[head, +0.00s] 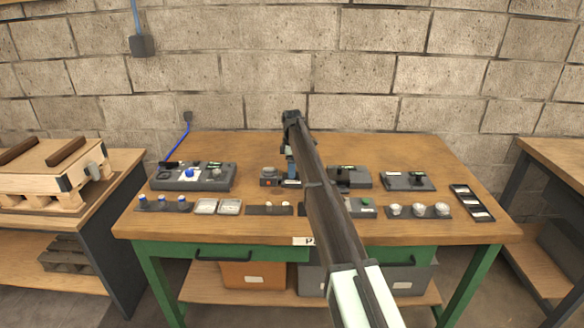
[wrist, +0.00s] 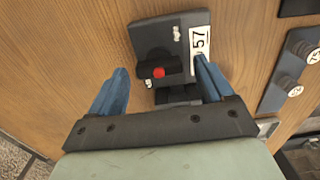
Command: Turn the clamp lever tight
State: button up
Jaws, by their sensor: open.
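In the wrist view, a dark grey unit with a white "57" label (wrist: 200,38) lies below my gripper (wrist: 161,66). On it is a black handle with a round red cap (wrist: 158,72), which looks like the clamp lever (wrist: 150,60). My gripper's two blue fingers are open, one on each side of the handle, with nothing held. I cannot tell how far the tips are above it. In the head view, my gripper (head: 289,170) points down at the middle of the bench, by a small grey unit (head: 270,177). My arm hides part of the bench.
A black holder (head: 472,202) lies far right. The rear bench is clear.

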jog(key=shift+c, duration=0.5)
jog(key=c, duration=0.9)
jog(key=shift+c, duration=0.2)
jog(key=m, duration=0.4)
jog(key=shift+w+m, duration=0.1)
jog(key=shift+m, duration=0.3)
jog(key=m, duration=0.4)
jog(key=shift+d+m, duration=0.1)
jog(key=shift+m, duration=0.2)
jog(key=m, duration=0.4)
jog(key=shift+w+d, duration=0.1)
jog(key=shift+d+m, duration=0.1)
jog(key=shift+m, duration=2.2)
